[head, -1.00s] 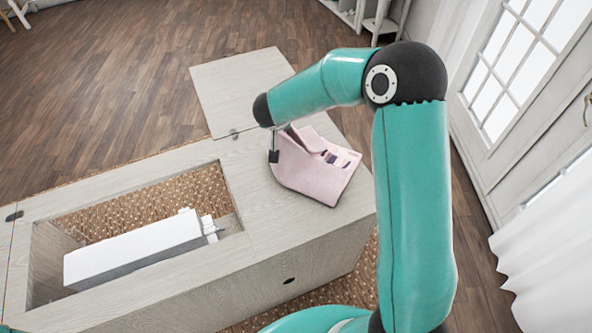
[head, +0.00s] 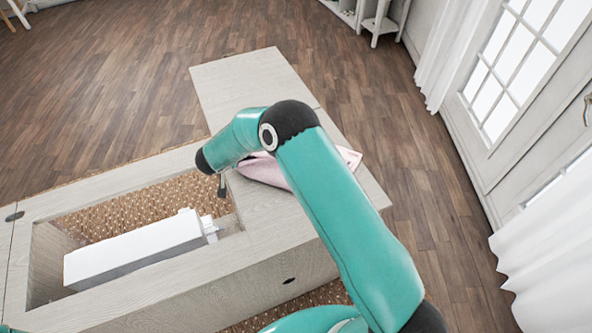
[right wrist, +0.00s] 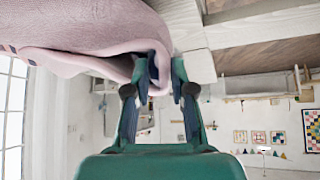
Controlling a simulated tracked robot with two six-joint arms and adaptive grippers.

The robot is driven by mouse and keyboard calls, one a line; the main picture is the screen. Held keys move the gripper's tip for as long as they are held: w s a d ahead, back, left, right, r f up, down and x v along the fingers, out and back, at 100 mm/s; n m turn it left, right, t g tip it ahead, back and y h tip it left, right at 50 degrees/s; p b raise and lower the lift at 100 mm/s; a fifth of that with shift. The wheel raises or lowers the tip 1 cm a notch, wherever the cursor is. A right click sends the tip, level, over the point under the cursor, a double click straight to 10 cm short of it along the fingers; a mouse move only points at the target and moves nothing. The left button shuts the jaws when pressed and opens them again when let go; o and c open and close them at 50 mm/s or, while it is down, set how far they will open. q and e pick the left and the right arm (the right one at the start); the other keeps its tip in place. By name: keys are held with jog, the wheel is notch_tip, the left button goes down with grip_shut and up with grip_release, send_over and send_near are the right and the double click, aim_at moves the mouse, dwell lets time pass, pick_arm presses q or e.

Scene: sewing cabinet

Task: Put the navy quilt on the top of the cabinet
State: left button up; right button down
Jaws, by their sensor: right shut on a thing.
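A pink cloth, the only quilt-like thing in view, lies on the right part of the cabinet top (head: 262,220). Its pink left side (head: 264,173) and a far right corner show in the head view; my right arm hides its middle. No mostly navy quilt shows. My right gripper (head: 221,188) is at the cloth's left, by the right edge of the cabinet opening. In the right wrist view the pink cloth (right wrist: 85,28) fills the upper left, and my right gripper (right wrist: 160,72) is shut on its edge, where a dark blue patch shows. My left gripper is not in view.
The cabinet has an open well with a white sewing machine (head: 135,250) low in it, left of the cloth. A flat leaf (head: 240,85) extends at the back. Wooden floor lies beyond. A white curtain (head: 545,245) and door are at the right.

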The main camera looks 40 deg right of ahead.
jog(key=w+a+f, duration=0.4)
jog(key=a+f, duration=0.2)
jog(key=shift+a+f, duration=0.15)
jog(key=shift+f, duration=0.25)
jog(key=c, duration=0.9)
grip_release()
